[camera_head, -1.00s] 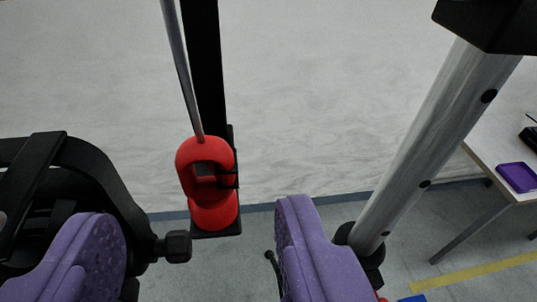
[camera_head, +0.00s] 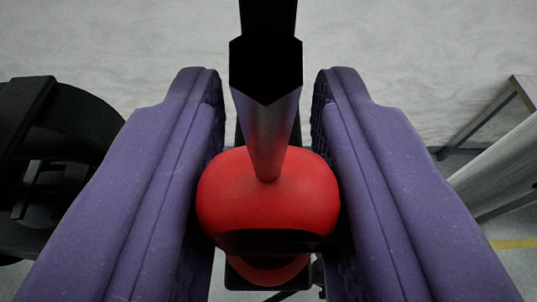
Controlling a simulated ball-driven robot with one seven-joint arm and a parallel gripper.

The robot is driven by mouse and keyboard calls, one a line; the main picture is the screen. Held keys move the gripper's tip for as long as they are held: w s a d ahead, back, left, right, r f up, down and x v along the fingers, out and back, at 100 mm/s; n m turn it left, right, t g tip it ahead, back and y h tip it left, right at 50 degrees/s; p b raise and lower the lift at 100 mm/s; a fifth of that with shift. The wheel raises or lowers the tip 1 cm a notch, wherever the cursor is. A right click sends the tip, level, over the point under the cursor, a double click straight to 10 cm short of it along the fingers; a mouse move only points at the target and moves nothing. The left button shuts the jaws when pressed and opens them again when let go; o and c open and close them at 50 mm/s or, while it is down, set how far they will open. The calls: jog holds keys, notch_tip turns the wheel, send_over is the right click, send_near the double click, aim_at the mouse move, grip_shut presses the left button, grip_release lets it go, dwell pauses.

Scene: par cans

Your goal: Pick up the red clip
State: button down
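The red clip (camera_head: 268,205) is a rounded red body with a grey rod running up from its top to a black bar. It sits in the lower middle of the view. My gripper (camera_head: 268,150) has two purple padded fingers, one on each side of the clip. The fingers stand apart, and the clip lies between them, close to both inner faces. I cannot tell whether either pad touches it. The clip's underside and the part behind it are partly hidden.
A black curved bracket (camera_head: 60,140) is close on the left, beside the left finger. A black vertical bar (camera_head: 267,60) rises above the clip. A table (camera_head: 520,95) and a grey tube (camera_head: 505,165) stand at right. A pale wall fills the back.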

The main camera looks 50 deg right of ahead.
dwell(0.3)
jog(key=shift+r, duration=0.95)
jog(key=shift+s+a+r, duration=0.15)
jog(key=shift+r, duration=0.8)
jog(key=s+a+r+b, duration=0.1)
jog(key=s+a+b, duration=0.3)
jog(key=s+a, duration=0.5)
jog(key=shift+s+a+b, duration=0.15)
jog(key=shift+s+b, duration=0.25)
jog(key=shift+s, duration=1.35)
jog(key=shift+f, duration=0.1)
jog(key=shift+f+b, duration=0.75)
jog(key=shift+b, duration=0.2)
jog(key=shift+w, duration=0.1)
